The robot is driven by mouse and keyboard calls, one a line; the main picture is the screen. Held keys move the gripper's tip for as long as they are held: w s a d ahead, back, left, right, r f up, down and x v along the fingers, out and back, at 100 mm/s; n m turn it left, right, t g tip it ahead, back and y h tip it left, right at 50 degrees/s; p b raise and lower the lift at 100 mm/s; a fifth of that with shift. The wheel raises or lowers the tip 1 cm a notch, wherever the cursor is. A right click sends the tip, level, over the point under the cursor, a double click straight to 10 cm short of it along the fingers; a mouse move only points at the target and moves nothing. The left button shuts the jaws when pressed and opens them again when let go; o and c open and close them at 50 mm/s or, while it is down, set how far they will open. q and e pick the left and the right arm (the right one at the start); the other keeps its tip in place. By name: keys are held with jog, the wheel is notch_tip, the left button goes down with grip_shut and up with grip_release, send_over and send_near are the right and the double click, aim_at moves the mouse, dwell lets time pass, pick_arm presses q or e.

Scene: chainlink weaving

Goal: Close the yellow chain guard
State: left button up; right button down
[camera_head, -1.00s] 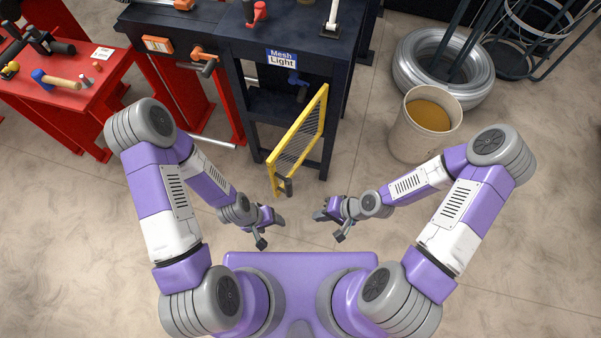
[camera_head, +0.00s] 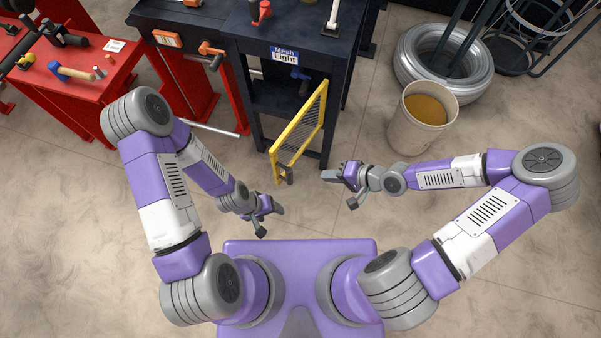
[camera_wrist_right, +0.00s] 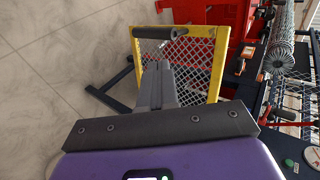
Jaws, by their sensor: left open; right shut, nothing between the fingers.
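The yellow chain guard (camera_head: 300,132) is a yellow frame with wire mesh. It stands swung out from the front of the dark machine (camera_head: 285,95), with a dark handle (camera_head: 287,176) at its near end. In the right wrist view the guard (camera_wrist_right: 215,62) and its handle (camera_wrist_right: 160,32) lie beyond my fingers. My right gripper (camera_head: 332,173) is shut and empty, to the right of the handle and apart from it in the head view. It also shows in the right wrist view (camera_wrist_right: 157,72). My left gripper (camera_head: 275,210) is open and empty, below the handle in the picture.
A bucket (camera_head: 398,128) with orange-brown contents stands right of the guard, near a wire coil (camera_head: 405,65). A red bench (camera_head: 50,92) with tools is at the left. A "Mesh Light" label (camera_head: 284,55) is on the machine.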

jog(key=a+r+b+x, duration=0.1)
jog(key=b+x, duration=0.5)
jog(key=x, duration=0.4)
jog(key=shift+w+a, duration=0.2)
jog(key=shift+w, duration=0.1)
jog(key=shift+r, duration=0.1)
